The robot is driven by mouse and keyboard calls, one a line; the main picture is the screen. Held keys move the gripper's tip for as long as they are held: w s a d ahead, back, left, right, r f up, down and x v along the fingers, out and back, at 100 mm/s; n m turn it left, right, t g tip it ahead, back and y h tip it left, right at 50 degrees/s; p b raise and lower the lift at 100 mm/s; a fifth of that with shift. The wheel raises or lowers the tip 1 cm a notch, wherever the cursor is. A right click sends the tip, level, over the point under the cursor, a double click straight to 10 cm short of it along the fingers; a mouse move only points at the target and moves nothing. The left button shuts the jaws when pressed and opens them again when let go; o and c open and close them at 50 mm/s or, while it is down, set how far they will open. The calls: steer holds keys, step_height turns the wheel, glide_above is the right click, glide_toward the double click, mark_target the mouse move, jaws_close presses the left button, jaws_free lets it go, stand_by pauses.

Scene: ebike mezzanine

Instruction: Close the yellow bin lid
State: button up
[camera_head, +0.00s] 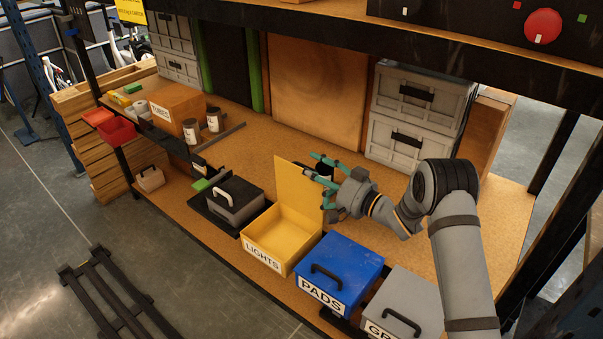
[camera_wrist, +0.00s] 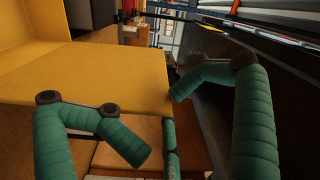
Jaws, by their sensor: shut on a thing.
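The yellow bin (camera_head: 283,253), labelled LIGHTS, stands on the bench with its inside showing. Its yellow lid (camera_head: 292,190) stands up steeply at the back of the bin, so the bin is open. In the wrist view the lid (camera_wrist: 100,75) fills much of the left and middle. My gripper (camera_head: 322,172), with teal fingers, is at the upper right edge of the lid, and its fingers (camera_wrist: 160,121) are on it. A dark piece shows behind the fingers, perhaps the lid's handle; the exact contact is partly hidden.
A blue PADS bin (camera_head: 340,267) and a grey bin (camera_head: 405,305) stand to the right, both closed. A dark grey bin (camera_head: 235,200) is at the left. Grey crates (camera_head: 416,105) stand at the back. Bench surface (camera_head: 400,255) is free behind the bins.

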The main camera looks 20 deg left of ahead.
steer(key=shift+s+a+f+g, duration=0.2)
steer(key=shift+s+a+f, duration=0.1)
steer(key=shift+s+a, duration=0.15)
steer(key=shift+s+a+f+g, duration=0.2)
steer(key=shift+s+a+f, duration=0.15)
steer(key=shift+a, duration=0.2)
steer(key=shift+c, duration=0.6)
steer(key=shift+w+a, duration=0.1)
steer(key=shift+a, duration=0.1)
jaws_close()
steer(key=shift+a+f, duration=0.1)
steer(key=shift+a, duration=0.25)
steer(key=shift+w+d, duration=0.2)
steer(key=shift+w, duration=0.05)
steer(key=shift+o, duration=2.2)
jaws_free()
steer(key=shift+w, duration=0.1)
